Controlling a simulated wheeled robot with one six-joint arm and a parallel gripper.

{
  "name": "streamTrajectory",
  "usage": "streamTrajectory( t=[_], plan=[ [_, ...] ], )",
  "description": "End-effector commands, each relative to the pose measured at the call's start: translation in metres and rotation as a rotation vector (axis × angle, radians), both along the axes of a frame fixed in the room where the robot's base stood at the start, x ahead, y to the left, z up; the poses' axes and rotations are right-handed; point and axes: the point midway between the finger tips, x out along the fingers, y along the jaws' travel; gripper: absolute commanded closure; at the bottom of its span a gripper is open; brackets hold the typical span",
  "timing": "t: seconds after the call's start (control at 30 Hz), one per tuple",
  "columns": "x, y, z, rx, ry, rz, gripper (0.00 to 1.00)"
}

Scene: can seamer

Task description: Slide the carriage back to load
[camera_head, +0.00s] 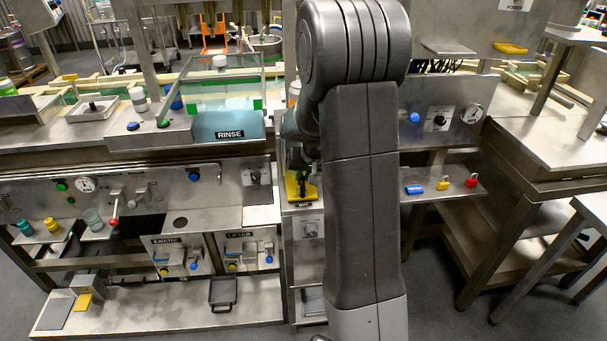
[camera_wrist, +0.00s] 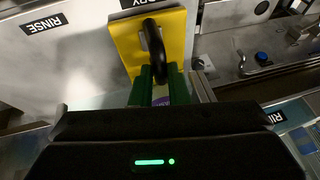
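A yellow plate with a black handle, which looks like the carriage, shows in the wrist view (camera_wrist: 122,40) and in the head view (camera_head: 311,191), just left of my arm. The black handle (camera_wrist: 154,42) stands up from the plate. My gripper's green fingers (camera_wrist: 162,78) are at the near end of this handle, one on either side, with a narrow gap between them. I cannot tell whether they press on the handle. In the head view my arm hides most of the gripper and part of the carriage's surroundings.
The RINSE tank (camera_head: 222,100) stands left of the arm. A black-handled tray (camera_head: 222,292) lies on the lower left shelf.

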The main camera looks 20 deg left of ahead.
Motion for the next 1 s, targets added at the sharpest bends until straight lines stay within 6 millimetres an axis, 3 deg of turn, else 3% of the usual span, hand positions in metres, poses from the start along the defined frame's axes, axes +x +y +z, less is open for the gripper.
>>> streamTrajectory(
  t=[0.27, 0.47, 1.0],
  plan=[
    [0.003, -0.005, -0.001, 0.0, 0.0, -0.002, 1.0],
    [0.016, -0.026, -0.002, 0.001, 0.0, -0.005, 1.0],
    [0.086, -0.139, -0.001, 0.002, -0.002, -0.006, 1.0]
  ],
)
